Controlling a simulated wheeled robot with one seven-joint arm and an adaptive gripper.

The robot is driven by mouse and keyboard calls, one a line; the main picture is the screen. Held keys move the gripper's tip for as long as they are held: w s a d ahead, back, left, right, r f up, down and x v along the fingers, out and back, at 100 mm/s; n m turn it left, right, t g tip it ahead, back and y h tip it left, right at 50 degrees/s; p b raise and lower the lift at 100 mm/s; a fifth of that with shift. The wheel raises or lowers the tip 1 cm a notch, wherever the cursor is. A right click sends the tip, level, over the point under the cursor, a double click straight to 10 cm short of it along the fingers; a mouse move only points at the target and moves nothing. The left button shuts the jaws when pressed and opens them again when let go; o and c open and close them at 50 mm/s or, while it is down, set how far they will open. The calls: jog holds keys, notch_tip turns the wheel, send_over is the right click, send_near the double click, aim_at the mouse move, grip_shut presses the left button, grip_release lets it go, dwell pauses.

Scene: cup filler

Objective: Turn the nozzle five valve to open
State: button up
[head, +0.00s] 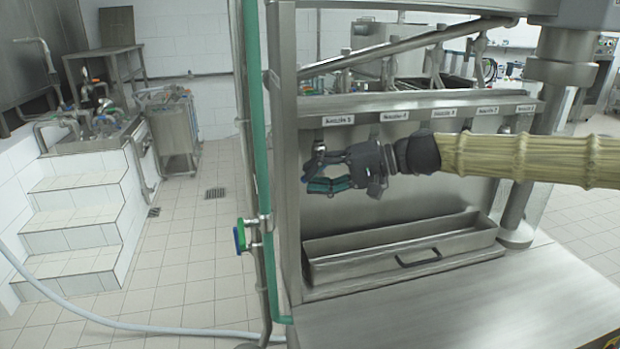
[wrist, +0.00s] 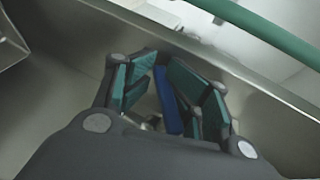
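The label for nozzle five (head: 338,120) is at the left end of a row of labels on the steel panel. A small metal fitting (head: 319,147) hangs below it, partly hidden by my gripper. My gripper (head: 312,174) is just below the label, pointing left, with its teal fingers apart. In the wrist view, a blue valve handle (wrist: 168,100) lies between the fingertips (wrist: 162,85), closer to the right finger. The fingers are on both sides of it; I cannot tell whether they touch it. The handle is not clear in the head view.
Other labelled nozzles, such as nozzle four (head: 394,116), continue to the right behind my arm. A steel trough with a black handle (head: 418,258) sits below. A green vertical pipe (head: 258,120) stands left of the panel. Open tiled floor (head: 190,255) lies farther left.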

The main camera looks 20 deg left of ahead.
jog(key=shift+w+d+r, duration=0.1)
jog(key=shift+w+d, duration=0.15)
jog(key=shift+d, duration=0.35)
jog(key=shift+w+d, duration=0.25)
jog(key=shift+d, duration=0.35)
jog(key=shift+d+f, duration=0.15)
jog(key=shift+d, duration=0.8)
jog(key=shift+d+f, duration=0.1)
jog(key=shift+d, duration=0.8)
jog(key=shift+o, duration=0.4)
jog(key=shift+w+d+r, duration=0.2)
jog(key=shift+d, duration=0.2)
jog(key=shift+c, duration=0.4)
jog(key=v, duration=1.1)
jog(key=shift+s+r, duration=0.15)
jog(key=shift+r, duration=0.2)
